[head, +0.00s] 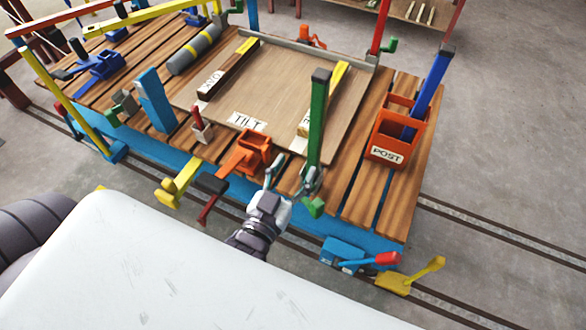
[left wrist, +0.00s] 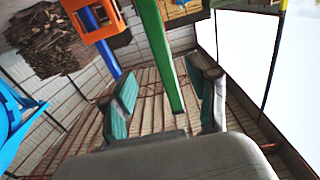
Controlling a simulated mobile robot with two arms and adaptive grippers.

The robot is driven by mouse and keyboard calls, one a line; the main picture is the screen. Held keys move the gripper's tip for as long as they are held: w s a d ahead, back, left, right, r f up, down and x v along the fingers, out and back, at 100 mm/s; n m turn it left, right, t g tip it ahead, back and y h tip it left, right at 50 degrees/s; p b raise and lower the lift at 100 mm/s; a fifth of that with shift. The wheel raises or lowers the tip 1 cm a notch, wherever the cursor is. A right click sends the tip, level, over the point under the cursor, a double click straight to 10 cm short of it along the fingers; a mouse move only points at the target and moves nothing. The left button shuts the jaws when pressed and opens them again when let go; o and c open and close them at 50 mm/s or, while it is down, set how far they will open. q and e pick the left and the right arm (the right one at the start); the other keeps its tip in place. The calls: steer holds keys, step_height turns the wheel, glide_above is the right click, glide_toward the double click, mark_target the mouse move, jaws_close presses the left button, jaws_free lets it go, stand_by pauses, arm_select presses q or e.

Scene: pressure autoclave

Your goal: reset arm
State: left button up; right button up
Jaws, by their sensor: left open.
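My left gripper (head: 291,178) is at the front edge of a wooden-decked flatbed in the head view, its fingers apart. A green post (head: 318,120) stands upright close to its right finger. In the left wrist view, the gripper's two teal-padded fingers (left wrist: 165,95) are spread wide, with the green post (left wrist: 160,50) appearing in the gap between them. The pads do not appear to press on the post. My right gripper is not in view.
An orange box labelled POST (head: 402,130) holds a blue post (head: 430,85). A plywood tilt board (head: 270,95) lies on the deck. An orange bracket (head: 245,153), blue-and-red lever (head: 360,260) and yellow lever (head: 410,278) are near the front edge. Open floor lies right.

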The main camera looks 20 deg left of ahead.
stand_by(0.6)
arm_select(q)
step_height(320, 180, down, 8)
steer(key=s+a+g, duration=0.3)
steer(key=g, duration=0.4)
steer(key=s+a+f+m+g, duration=0.2)
steer(key=s+f+g, duration=0.1)
steer(key=s+g, duration=0.55)
step_height(320, 180, down, 25)
steer(key=s, duration=0.3)
steer(key=s+a+f+g, duration=0.1)
steer(key=s+a+f, duration=0.2)
steer(key=s+f, duration=1.4)
steer(key=shift+f+y, duration=0.3)
steer(key=shift+f, duration=0.05)
steer(key=shift+w+a+g, duration=0.1)
steer(key=shift+g, duration=0.15)
